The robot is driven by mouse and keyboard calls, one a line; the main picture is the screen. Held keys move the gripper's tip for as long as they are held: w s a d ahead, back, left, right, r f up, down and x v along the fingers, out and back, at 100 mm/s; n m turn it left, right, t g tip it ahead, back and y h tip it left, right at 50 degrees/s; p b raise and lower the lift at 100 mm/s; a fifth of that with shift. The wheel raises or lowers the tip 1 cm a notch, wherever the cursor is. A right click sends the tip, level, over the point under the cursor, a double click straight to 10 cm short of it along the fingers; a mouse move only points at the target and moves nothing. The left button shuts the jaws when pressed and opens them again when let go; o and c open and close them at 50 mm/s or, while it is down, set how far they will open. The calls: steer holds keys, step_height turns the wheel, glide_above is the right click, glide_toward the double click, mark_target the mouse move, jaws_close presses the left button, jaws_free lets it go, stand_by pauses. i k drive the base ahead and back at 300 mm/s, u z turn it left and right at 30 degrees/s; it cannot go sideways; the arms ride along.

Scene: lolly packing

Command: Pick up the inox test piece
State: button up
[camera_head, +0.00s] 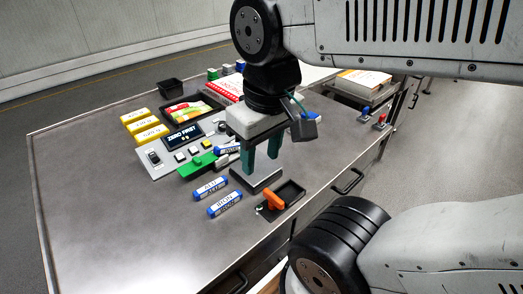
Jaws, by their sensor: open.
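Several blue-and-white labelled bars lie on the grey table. Two are at the front, a bar that seems to read ALU (210,188) and a bar that seems to read IRON (225,204).
A dark tray (291,193) with an orange-handled item (273,200) sits near the front edge. A control panel (155,168) with a display (184,137), yellow blocks (139,116) and a green piece (197,164) stand left. The left front table is clear.

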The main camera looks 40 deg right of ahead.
mark_target(227, 148)
steer(key=k, duration=0.5)
steer(key=u, duration=2.1)
steer(key=k, duration=1.1)
steer(key=z, duration=2.1)
steer(key=i, duration=1)
